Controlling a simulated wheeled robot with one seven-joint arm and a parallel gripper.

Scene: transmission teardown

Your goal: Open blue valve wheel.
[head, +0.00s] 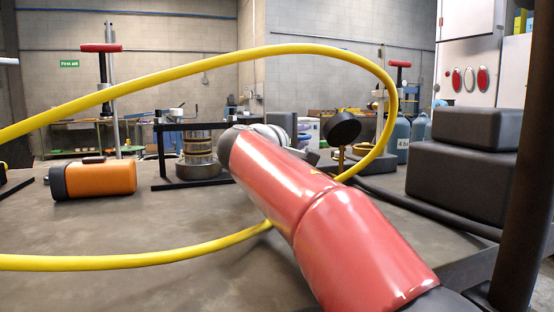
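I see no blue valve wheel. Several blue gas cylinders (410,132) stand at the back right, with their tops small and unclear. A thick red arm link, which looks like mine, reaches from the lower right up to the middle. Past its far end show pale rounded parts (268,133) and a dark piece that may belong to my gripper. The link hides most of them, and no fingertips can be made out. A black round knob or gauge (343,127) on a brass-coloured stem stands just right of the link.
A yellow hose (230,59) loops across the view, passing behind the red link. An orange cylinder (97,179) lies on the grey table (150,225) at left. A metal assembly (197,155) stands by a black frame. Dark boxes (463,180) stand right. The left front table is mostly clear.

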